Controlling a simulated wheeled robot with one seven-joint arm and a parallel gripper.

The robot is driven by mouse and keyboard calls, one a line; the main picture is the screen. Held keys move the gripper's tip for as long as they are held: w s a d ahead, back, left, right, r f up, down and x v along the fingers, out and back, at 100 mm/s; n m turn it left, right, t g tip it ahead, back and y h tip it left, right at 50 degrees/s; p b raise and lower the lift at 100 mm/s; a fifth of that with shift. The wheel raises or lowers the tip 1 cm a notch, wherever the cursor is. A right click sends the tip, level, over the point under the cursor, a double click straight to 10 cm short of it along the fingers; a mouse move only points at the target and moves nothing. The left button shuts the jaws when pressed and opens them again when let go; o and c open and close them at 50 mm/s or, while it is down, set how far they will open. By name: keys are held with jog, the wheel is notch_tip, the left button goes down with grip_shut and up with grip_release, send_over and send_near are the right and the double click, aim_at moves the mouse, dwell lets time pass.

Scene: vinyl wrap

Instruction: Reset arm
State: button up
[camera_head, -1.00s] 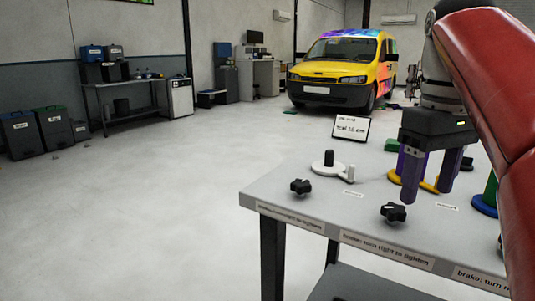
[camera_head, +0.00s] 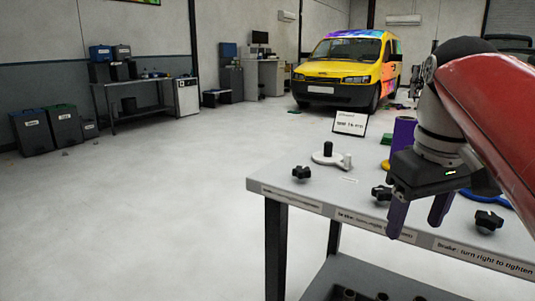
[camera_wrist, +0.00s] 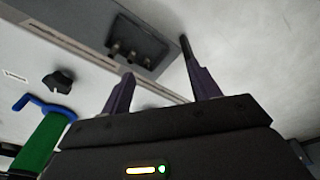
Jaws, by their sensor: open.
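My gripper (camera_head: 418,218) is open and empty, with its two dark purple fingers apart. In the head view it hangs at the front edge of the white table (camera_head: 270,187), fingers pointing down. In the wrist view the open fingers (camera_wrist: 160,85) point toward the table edge and the pale floor, with nothing between them. My red arm comes in from the right side of the head view. A purple roll (camera_head: 403,135) stands on the table behind my gripper and is partly hidden by it.
Black star knobs (camera_head: 301,173) sit along the table front, near a white base with a black post (camera_head: 327,148). A small sign (camera_head: 350,123) stands behind. A green roll (camera_wrist: 45,140) shows in the wrist view. A yellow van (camera_head: 345,72) is farther back.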

jog(key=s+a+f+m+t, duration=0.1)
jog(key=s+a+f, duration=0.1)
jog(key=f, duration=0.5)
jog(key=s+a+f+m+t, duration=0.1)
jog(key=s+a+f, duration=0.1)
jog(key=f, duration=0.4)
jog(key=s+a+f+m+t, duration=0.1)
jog(key=s+a+f+t, duration=0.1)
jog(key=f, duration=0.5)
jog(key=shift+s+a+f, duration=0.25)
jog(key=shift+s+f, duration=0.1)
jog(key=shift+s, duration=0.05)
